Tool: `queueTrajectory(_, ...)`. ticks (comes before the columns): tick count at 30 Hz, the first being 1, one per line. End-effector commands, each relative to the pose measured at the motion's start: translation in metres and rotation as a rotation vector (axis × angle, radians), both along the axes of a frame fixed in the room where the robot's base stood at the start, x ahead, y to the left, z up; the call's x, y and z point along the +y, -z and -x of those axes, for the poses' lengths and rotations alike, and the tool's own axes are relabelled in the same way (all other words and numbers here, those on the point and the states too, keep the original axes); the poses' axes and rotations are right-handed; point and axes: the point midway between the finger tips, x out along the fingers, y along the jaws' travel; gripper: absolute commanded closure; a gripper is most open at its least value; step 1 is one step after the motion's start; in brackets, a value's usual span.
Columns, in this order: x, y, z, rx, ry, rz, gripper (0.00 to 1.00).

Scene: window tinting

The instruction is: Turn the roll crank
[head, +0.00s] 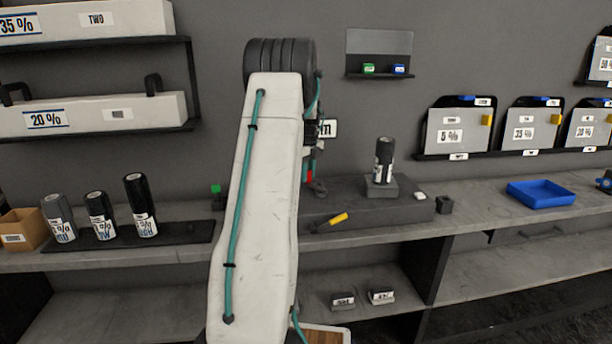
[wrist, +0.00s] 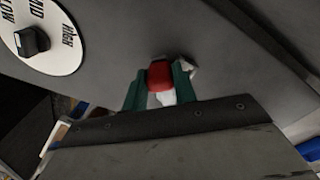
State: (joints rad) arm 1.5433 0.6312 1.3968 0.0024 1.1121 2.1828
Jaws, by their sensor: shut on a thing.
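In the wrist view my gripper (wrist: 160,84) has its two green fingers on either side of a red knob (wrist: 159,74), shut on it. The red knob looks like the handle of the roll crank; the rest of the crank is mostly hidden. A small pale part shows just below the knob, between the fingers. In the head view a small red spot (head: 310,175) shows at the right edge of my arm, above the bench. My arm hides the gripper there and most of what it holds.
A round dial (wrist: 40,38) marked LOW, MID, HIGH is at upper left in the wrist view. In the head view a yellow-handled tool (head: 338,219) and a black can (head: 384,160) on a grey block are right of my arm. A blue tray (head: 542,194) is farther right.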

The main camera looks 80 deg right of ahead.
Motion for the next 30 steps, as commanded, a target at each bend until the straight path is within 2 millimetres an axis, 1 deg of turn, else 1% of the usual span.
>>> queueTrajectory(1,0.001,0.001,0.007,0.008,0.002,-0.004,1.0)
queueTrajectory(2,0.001,0.001,0.007,0.008,0.002,-0.004,0.67)
queueTrajectory(3,0.001,0.001,0.007,0.007,0.002,-0.004,0.56)
queueTrajectory(4,0.001,0.001,0.006,0.007,0.002,-0.004,0.51)
queueTrajectory(11,0.003,0.001,-0.001,0.004,-0.006,-0.003,0.51)
queueTrajectory(14,0.003,-0.003,-0.003,0.004,-0.008,-0.001,0.51)
queueTrajectory(17,0.002,-0.015,-0.003,0.004,-0.009,0.002,0.51)
queueTrajectory(24,0.002,-0.056,0.001,0.005,-0.006,0.0,0.51)
queueTrajectory(27,0.002,-0.068,0.003,0.004,-0.005,-0.001,0.51)
queueTrajectory(30,0.002,-0.075,0.005,0.005,-0.003,-0.002,0.51)
